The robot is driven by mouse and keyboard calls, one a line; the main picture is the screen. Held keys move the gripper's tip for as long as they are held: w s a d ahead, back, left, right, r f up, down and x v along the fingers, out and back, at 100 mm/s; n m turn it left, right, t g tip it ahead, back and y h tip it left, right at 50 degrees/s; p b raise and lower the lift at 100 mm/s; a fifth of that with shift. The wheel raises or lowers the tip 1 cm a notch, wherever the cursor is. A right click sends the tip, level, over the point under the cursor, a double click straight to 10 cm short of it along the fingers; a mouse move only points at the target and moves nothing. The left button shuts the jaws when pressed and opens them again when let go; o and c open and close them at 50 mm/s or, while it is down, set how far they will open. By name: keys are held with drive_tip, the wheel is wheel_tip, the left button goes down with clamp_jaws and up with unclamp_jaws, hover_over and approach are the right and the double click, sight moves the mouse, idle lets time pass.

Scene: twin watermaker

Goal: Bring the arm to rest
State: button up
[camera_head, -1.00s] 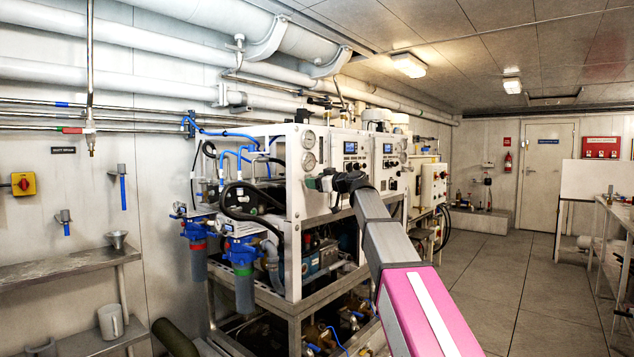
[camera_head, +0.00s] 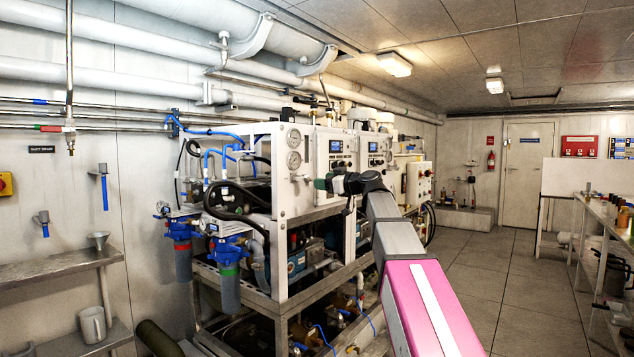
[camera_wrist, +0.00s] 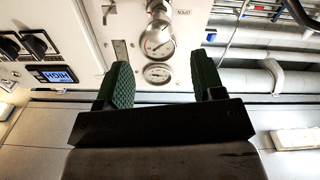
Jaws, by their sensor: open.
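My gripper (camera_head: 322,184) is at the end of my stretched-out arm in the head view, in front of the watermaker's white front panel. In the wrist view my gripper (camera_wrist: 165,85) shows two green-padded fingers, apart, with nothing between them. Past the fingers are two round gauges, the upper gauge (camera_wrist: 158,42) and the lower gauge (camera_wrist: 158,73), on the white panel. The watermaker (camera_head: 305,215) stands in a metal frame left of my arm. Whether the fingertips touch the panel cannot be told.
Two filter housings with blue tops, one of them here (camera_head: 229,285), hang at the watermaker's front left. A steel shelf (camera_head: 60,267) is at the left wall. A workbench (camera_head: 600,222) is at the right. The floor (camera_head: 510,290) between is clear.

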drive_tip(key=shift+s+d, duration=0.15)
drive_tip(key=shift+d, duration=0.05)
drive_tip(key=s+d+f+m+g+h, duration=0.2)
drive_tip(key=f+h, duration=0.1)
drive_tip(key=f, duration=1)
drive_tip(key=s+d+f+m+g+h, duration=0.1)
drive_tip(key=s+f+m+h, duration=0.15)
drive_tip(key=f, duration=1.05)
drive_tip(key=s+d+f+m+g+h, duration=0.2)
drive_tip(key=s+f+m, duration=0.1)
drive_tip(key=f, duration=1)
drive_tip(key=s+d+f+m+g+h, duration=0.2)
drive_tip(key=s+d+f, duration=0.3)
drive_tip(key=s+f, duration=0.5)
drive_tip(key=s+d+f+m+g+h, duration=0.3)
drive_tip(key=s+f, duration=0.6)
drive_tip(key=f, duration=0.5)
drive_tip(key=shift+s+d+f+g+h, duration=0.4)
drive_tip(key=shift+d+g+h, duration=0.1)
drive_tip(key=shift+d+h, duration=0.45)
